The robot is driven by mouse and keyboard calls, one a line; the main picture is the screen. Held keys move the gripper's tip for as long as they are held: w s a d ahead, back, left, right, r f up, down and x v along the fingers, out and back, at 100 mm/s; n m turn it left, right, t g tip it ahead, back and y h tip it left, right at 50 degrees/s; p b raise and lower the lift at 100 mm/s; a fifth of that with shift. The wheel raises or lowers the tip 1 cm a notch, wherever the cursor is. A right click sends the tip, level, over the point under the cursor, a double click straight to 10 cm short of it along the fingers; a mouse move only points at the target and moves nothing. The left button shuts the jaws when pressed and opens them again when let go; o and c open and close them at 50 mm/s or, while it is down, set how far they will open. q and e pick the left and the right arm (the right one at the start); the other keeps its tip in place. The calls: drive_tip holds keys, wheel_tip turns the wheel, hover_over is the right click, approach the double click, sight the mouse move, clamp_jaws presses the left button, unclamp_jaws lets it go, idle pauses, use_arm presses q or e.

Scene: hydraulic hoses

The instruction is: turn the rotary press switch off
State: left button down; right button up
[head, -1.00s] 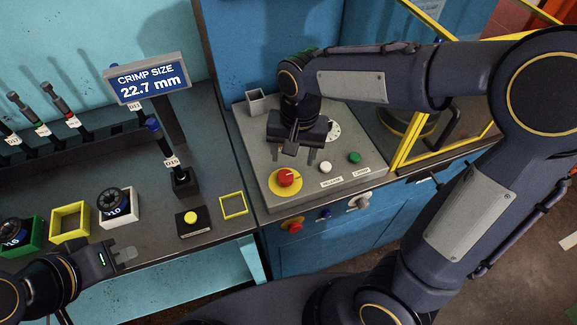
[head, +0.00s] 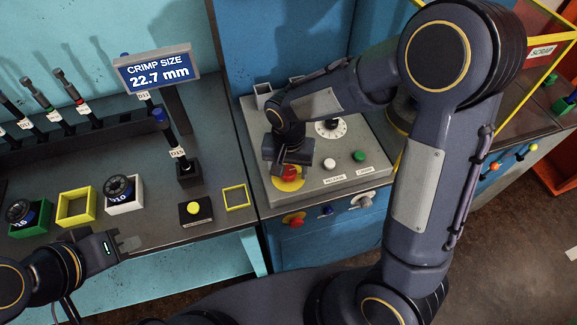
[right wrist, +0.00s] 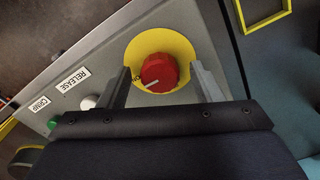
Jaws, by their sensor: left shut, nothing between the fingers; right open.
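The red rotary switch (head: 290,172) sits on a round yellow plate on top of the grey press panel (head: 345,185). In the right wrist view the red knob (right wrist: 158,73) has a white mark pointing to the lower left. My right gripper (head: 288,167) is open and points down at the knob, partly covering it in the head view. In the right wrist view its two fingers stand on either side of the knob with gaps; contact is not visible. My left gripper (head: 130,243) is shut and empty, low over the front edge of the left bench.
White RELEASE (head: 330,163) and green CRIMP (head: 358,156) buttons sit right of the knob, with a dial (head: 331,128) behind. Another red knob (head: 293,219) is on the cabinet front. A crimp size display (head: 157,72) reads 22.7 mm.

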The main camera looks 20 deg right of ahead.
drive_tip(key=c, duration=1)
drive_tip(key=shift+n, duration=0.3)
drive_tip(key=n+b, duration=0.1)
drive_tip(key=n, duration=0.2)
drive_tip(key=n+b, duration=0.1)
drive_tip(key=n, duration=0.8)
drive_tip(key=shift+n+b, duration=0.3)
drive_tip(key=n, duration=0.4)
drive_tip(key=shift+n, duration=0.3)
